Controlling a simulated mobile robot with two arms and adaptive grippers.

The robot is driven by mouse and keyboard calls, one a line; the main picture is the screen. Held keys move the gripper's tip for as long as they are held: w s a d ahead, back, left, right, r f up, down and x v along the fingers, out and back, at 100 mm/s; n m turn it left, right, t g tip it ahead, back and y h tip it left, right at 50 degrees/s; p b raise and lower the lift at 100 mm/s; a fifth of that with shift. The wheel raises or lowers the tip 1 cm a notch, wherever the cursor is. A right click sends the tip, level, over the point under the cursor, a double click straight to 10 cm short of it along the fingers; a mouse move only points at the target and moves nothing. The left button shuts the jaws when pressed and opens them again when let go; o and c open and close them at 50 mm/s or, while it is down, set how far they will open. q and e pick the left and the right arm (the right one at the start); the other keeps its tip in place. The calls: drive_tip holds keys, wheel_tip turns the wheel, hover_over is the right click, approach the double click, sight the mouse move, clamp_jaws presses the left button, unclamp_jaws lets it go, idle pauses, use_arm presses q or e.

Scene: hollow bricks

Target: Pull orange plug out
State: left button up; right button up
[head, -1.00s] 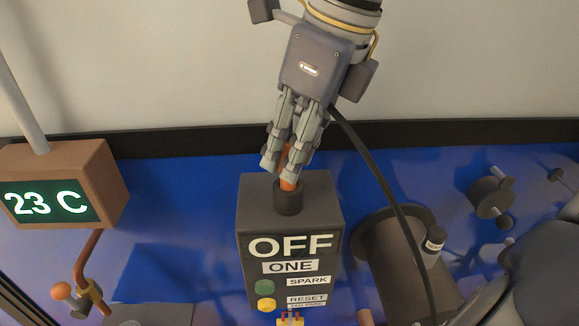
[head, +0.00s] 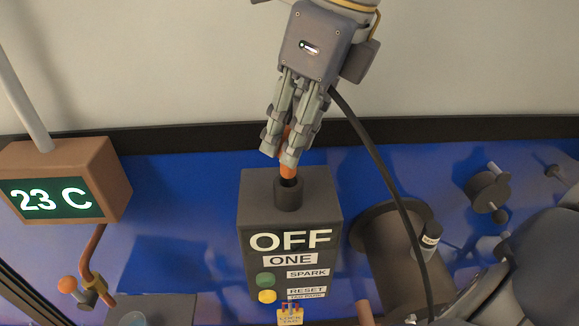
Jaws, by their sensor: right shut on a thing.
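The orange plug (head: 288,171) shows between and below the fingers of my right gripper (head: 283,153). The gripper comes down from the top of the head view and is shut on the plug. The plug's lower end is at the mouth of the dark round socket (head: 288,193) on top of the dark box (head: 258,215). A dark opening shows in the socket below the plug. Whether the tip is fully clear of the socket I cannot tell. The box front reads OFF, ONE, SPARK and RESET. My left gripper is not in view.
A brown display (head: 62,180) reading 23 C stands at left. A lever with an orange knob (head: 67,284) is below it. A black cable (head: 385,175) runs down right of the box, past a dark cylinder (head: 395,250). Green (head: 265,279) and yellow (head: 267,296) buttons are on the box front.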

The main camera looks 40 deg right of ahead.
drive_tip(key=shift+r+p, duration=1.9)
drive_tip(key=shift+r, duration=0.65)
drive_tip(key=shift+s, duration=0.1)
drive_tip(key=s+a+r, duration=0.2)
drive_tip(key=s+a, duration=0.1)
drive_tip(key=s, duration=0.2)
drive_tip(key=shift+a+f, duration=0.1)
